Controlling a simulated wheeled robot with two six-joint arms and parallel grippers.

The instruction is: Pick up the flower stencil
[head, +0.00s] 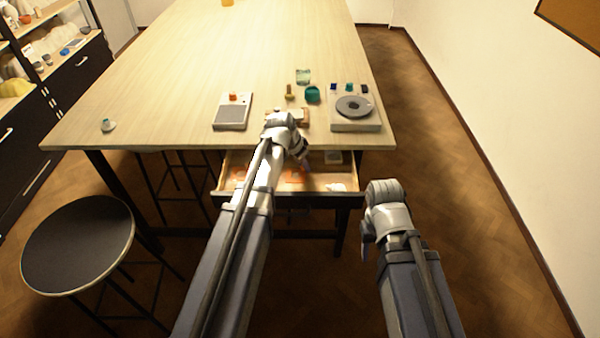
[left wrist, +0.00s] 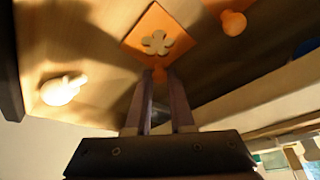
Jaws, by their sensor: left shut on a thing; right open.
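The flower stencil (left wrist: 137,40) is a flat orange square with a pale flower-shaped opening and a small tab, seen in the left wrist view. My left gripper (left wrist: 160,80) is shut on the tab at its near corner. In the head view my left gripper (head: 306,164) reaches down into the open drawer (head: 290,200) under the table; the arm and fingers partly hide the stencil there. I cannot tell whether the stencil is still touching the drawer floor. My right gripper (head: 367,243) is open and empty, to the right of the drawer.
The drawer also holds a white piece (left wrist: 63,90) and an orange knobbed piece (left wrist: 233,22). On the table (head: 200,70) stand a grey-topped device (head: 232,115), a round-plated device (head: 354,108) and a teal cup (head: 312,94). A stool (head: 78,243) stands at left.

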